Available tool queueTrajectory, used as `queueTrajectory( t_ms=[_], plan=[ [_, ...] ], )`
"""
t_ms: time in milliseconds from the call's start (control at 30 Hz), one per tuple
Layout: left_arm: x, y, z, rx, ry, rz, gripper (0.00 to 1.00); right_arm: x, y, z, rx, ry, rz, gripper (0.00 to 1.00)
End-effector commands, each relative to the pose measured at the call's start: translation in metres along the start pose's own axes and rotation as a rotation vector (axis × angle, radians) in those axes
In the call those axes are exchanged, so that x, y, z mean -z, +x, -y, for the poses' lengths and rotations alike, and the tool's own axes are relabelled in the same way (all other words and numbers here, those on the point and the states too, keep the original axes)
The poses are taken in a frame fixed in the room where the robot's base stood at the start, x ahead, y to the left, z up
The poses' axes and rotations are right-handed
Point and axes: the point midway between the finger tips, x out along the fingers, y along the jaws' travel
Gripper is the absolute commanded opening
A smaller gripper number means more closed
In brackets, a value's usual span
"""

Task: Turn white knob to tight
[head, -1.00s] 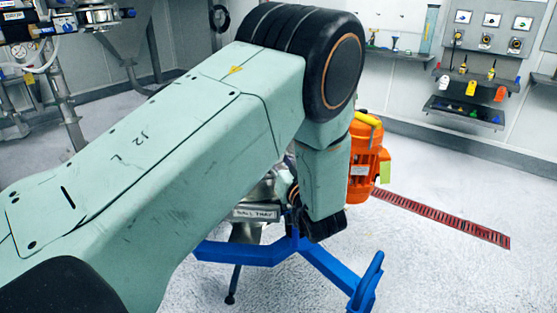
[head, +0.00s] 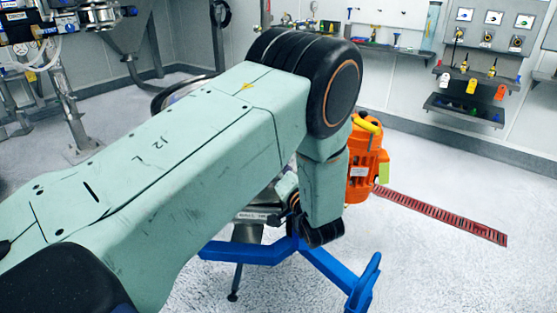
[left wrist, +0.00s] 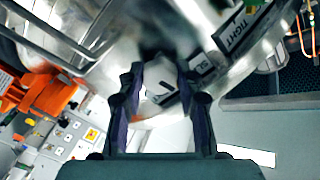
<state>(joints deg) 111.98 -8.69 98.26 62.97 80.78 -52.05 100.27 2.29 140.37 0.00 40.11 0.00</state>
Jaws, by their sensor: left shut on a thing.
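In the left wrist view, my left gripper (left wrist: 160,100) is shut on the white knob (left wrist: 158,78), a pale piece that shows between the dark fingers. The knob sits against the shiny metal body of the sifter (left wrist: 130,28). A label reading "TIGHT" (left wrist: 236,32) is to the upper right of the fingers, and a second, partly hidden label (left wrist: 199,68) is nearer to them. The knob's pointing direction is unclear. In the head view, my left arm covers most of the sifter, and its gripper and the knob are hidden. My right gripper is not in view.
The sifter's blue legged stand (head: 245,253) and orange motor (head: 362,180) show around my arm in the head view. A red floor drain (head: 440,215) lies to the right. A wall shelf with tags (head: 465,110) stands farther back.

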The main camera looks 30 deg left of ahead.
Motion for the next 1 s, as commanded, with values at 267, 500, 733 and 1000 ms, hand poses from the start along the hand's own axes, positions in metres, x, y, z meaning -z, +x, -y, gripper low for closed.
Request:
queueTrajectory(
  t_ms=[267, 500, 733, 1000],
  plan=[
    [0.005, -0.002, -0.001, -0.003, 0.264, -0.012, 0.03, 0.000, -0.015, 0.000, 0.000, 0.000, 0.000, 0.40],
    [0.005, -0.002, -0.002, -0.002, 0.491, -0.014, 0.03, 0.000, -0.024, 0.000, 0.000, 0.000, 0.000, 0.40],
    [0.004, -0.002, -0.003, -0.003, 0.698, -0.014, 0.03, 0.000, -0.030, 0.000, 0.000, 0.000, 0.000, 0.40],
    [0.003, -0.002, -0.003, -0.003, 0.885, -0.014, 0.03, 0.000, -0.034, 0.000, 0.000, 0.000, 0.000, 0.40]
  ],
)
